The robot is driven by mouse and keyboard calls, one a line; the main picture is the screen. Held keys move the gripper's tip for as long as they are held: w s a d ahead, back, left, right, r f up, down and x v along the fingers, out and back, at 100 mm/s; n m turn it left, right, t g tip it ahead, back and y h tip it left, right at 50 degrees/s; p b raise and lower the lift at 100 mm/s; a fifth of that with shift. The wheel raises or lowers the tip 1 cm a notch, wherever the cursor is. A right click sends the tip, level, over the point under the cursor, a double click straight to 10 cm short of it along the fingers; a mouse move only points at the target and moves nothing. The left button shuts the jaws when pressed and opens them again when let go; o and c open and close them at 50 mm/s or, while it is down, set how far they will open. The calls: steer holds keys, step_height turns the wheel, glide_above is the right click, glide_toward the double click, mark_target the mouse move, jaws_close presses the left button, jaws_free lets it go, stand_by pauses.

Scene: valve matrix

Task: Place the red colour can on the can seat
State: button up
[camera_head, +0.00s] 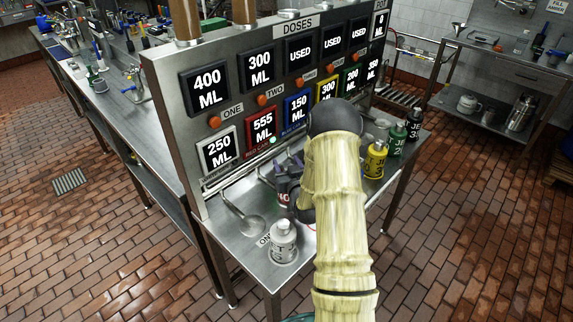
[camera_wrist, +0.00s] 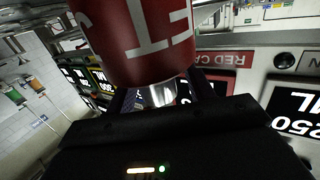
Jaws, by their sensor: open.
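The red can fills the top of the wrist view (camera_wrist: 140,35), with white letters on its side. Its silver neck (camera_wrist: 158,94) points toward my gripper (camera_wrist: 168,98), between the two dark fingers. My gripper is open; whether a finger touches the can I cannot tell. In the head view, my gripper (camera_head: 287,172) is low in front of the panel, beside my pale arm, with a small dark-red lettered part of the can (camera_head: 283,198) below it. A thin red ring, perhaps the can seat (camera_head: 311,227), shows on the bench, mostly hidden by my arm.
A white-grey can (camera_head: 283,243) stands at the front spot marked ONE. A yellow can (camera_head: 375,160), a green can (camera_head: 397,138) and a black can (camera_head: 414,124) stand farther right. The dose panel (camera_head: 222,105) rises behind. A curved spout (camera_head: 247,222) hangs over the bench.

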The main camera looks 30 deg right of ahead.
steer(key=s+a+b, duration=0.1)
steer(key=s, duration=0.6)
steer(key=shift+a+r+b, duration=0.15)
steer(key=shift+r+b, duration=0.05)
steer(key=shift+b, duration=0.15)
steer(key=shift+s, duration=0.1)
stand_by(1.9)
